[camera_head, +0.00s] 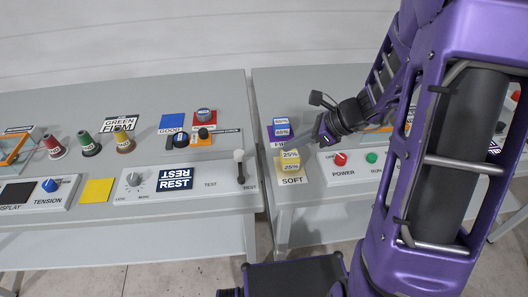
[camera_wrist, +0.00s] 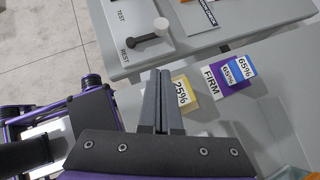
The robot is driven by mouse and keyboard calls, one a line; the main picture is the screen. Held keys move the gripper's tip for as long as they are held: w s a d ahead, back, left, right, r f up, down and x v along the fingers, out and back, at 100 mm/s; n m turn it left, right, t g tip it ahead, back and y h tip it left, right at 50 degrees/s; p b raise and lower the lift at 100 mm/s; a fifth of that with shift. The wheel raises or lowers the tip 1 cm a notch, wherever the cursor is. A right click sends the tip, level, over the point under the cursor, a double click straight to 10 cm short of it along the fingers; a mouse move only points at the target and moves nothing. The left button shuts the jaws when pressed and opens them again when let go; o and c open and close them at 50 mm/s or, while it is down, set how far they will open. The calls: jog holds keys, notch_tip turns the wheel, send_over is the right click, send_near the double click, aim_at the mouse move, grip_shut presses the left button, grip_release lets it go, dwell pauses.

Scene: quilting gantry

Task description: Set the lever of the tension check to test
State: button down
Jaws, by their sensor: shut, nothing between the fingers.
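The tension check is a pale panel (camera_head: 185,188) on the left bench in the head view, with a dial and a display reading REST. Its lever (camera_head: 239,157) has a white knob on a dark shaft and stands at the panel's right end, by the REST label, with TEST to its left. In the wrist view the lever (camera_wrist: 161,25) is near the top, beyond the fingertips and beside the REST label. My gripper (camera_wrist: 161,73) is shut and empty, apart from the lever. In the head view it is over the right bench, right of the lever, its fingertips hard to make out.
A yellow SOFT block marked 25% (camera_head: 291,160) and a purple FIRM block (camera_wrist: 215,80) with a blue 65% piece lie near my gripper on the right bench. A narrow gap separates the benches. Thread cones (camera_head: 89,145) stand further left.

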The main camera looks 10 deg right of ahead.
aim_at(235, 154)
jog(key=shift+a+r+b+x, duration=0.25)
jog(key=shift+b+x, duration=0.1)
jog(key=shift+x, duration=1.8)
jog(key=shift+a+r+b+x, duration=0.3)
jog(key=shift+b+x, duration=0.05)
jog(key=shift+x, duration=1.75)
jog(key=shift+a+r+b+x, duration=0.25)
jog(key=shift+b+x, duration=0.1)
jog(key=shift+x, duration=1.8)
jog(key=shift+w+a+r+n+g+y+p, duration=0.1)
jog(key=shift+w+a+n+g+y+p, duration=0.2)
jog(key=shift+w+n+g+p, duration=0.25)
jog(key=n+g+p, duration=0.1)
jog(key=a+n+g+p, duration=0.1)
jog(key=n+p, duration=0.1)
jog(key=shift+w+a+r+g, duration=0.1)
jog(key=shift+w+a+g, duration=0.15)
jog(key=shift+w+a, duration=0.05)
jog(key=n+g, duration=0.1)
jog(key=a+n+g+p, duration=0.1)
jog(key=n, duration=0.1)
jog(key=a+n+g, duration=0.1)
jog(key=shift+w+a+f+n+p, duration=0.1)
jog(key=shift+a+f+n+p, duration=0.15)
jog(key=shift+n+p, duration=0.1)
jog(key=shift+a+r, duration=0.1)
jog(key=shift+a, duration=0.25)
